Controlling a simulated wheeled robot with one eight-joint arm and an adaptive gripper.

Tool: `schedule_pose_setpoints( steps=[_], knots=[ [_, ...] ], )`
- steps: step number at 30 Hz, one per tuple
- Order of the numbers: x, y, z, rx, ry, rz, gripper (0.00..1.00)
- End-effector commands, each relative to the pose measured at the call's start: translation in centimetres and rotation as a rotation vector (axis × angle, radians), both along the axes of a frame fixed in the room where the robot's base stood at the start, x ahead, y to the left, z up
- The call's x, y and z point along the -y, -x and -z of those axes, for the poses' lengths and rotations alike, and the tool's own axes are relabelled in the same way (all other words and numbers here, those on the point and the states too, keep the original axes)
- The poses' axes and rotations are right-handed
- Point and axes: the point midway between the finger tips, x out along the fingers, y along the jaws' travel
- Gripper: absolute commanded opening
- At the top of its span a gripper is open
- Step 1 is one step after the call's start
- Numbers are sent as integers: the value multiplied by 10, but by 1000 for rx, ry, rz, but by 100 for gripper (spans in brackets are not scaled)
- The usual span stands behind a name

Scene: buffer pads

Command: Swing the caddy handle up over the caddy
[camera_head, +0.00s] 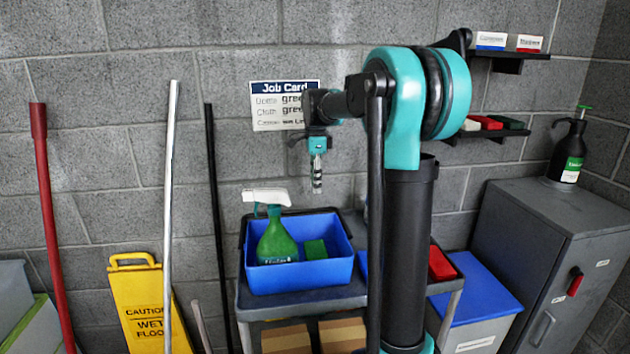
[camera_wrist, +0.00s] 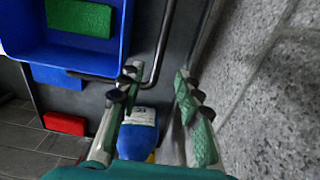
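The blue caddy (camera_head: 300,277) stands on a grey cart, with a green spray bottle (camera_head: 277,240) and a green block (camera_head: 315,249) in it. In the wrist view the caddy (camera_wrist: 127,25) is at the upper left. Its dark handle (camera_wrist: 162,50) appears folded down on the wall side, a bar running out from the caddy and bending along its back. My gripper (camera_head: 317,188) points down above the caddy's back right. In the wrist view my gripper (camera_wrist: 157,88) has its fingers apart, with the handle's bend between them, partly covered by the left finger. Contact cannot be told.
The block wall is close behind the cart (camera_head: 300,306). A red item (camera_head: 440,263) lies right of the caddy. A blue-lidded bin (camera_head: 475,295) and a grey cabinet (camera_head: 520,235) stand at right. A yellow sign (camera_head: 140,300) and poles stand at left. Small shelves (camera_head: 510,60) hang upper right.

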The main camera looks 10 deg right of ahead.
Motion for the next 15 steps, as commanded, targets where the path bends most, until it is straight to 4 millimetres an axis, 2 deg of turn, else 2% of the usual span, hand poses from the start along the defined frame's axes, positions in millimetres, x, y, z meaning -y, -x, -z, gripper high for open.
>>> schedule_pose_setpoints(
  steps=[15],
  knots=[
    [0,0,50,0,0,2,34]
  ],
)
